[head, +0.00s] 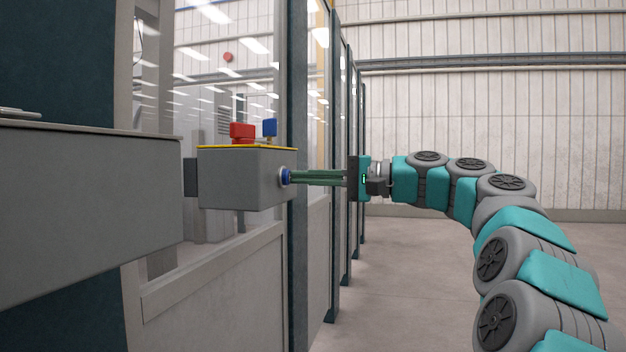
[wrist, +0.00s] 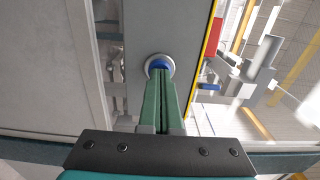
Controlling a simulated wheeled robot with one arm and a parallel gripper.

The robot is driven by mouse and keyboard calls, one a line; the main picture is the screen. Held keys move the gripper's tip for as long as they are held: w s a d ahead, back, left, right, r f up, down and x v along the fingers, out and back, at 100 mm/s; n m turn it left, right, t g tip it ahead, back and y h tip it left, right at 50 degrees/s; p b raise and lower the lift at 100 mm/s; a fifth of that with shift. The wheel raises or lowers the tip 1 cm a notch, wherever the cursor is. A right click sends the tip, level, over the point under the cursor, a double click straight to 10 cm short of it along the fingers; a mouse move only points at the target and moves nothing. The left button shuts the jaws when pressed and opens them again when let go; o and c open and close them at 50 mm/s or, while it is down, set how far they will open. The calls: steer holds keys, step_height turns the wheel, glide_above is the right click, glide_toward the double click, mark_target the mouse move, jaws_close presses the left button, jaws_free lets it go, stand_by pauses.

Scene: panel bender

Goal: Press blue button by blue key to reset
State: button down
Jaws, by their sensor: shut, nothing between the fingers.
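The blue button (head: 286,176) sits in a pale ring on the right-hand side of a grey control box. It also shows in the wrist view (wrist: 158,62), partly hidden behind the fingertips. My gripper (head: 296,176) is shut and empty, with its green fingers pointing left, level with the button. In the wrist view the fingertips (wrist: 160,74) overlap the button's lower part and appear to be at or touching its face; exact contact cannot be told. The blue key (head: 270,127) stands upright on top of the box, beside a red button (head: 242,131).
The grey control box (head: 240,180) has a yellow top edge and is mounted by the machine's glazed enclosure. A large grey cabinet (head: 90,210) stands at the left. Dark enclosure posts (head: 298,250) run just behind my fingers. The floor (head: 400,280) at the right is clear.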

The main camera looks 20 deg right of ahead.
steer(key=shift+p+x, duration=0.55)
steer(key=shift+x, duration=0.25)
steer(key=p+v, duration=0.2)
steer(key=v, duration=1.2)
steer(key=shift+s+d, duration=0.2)
steer(key=shift+d, duration=0.1)
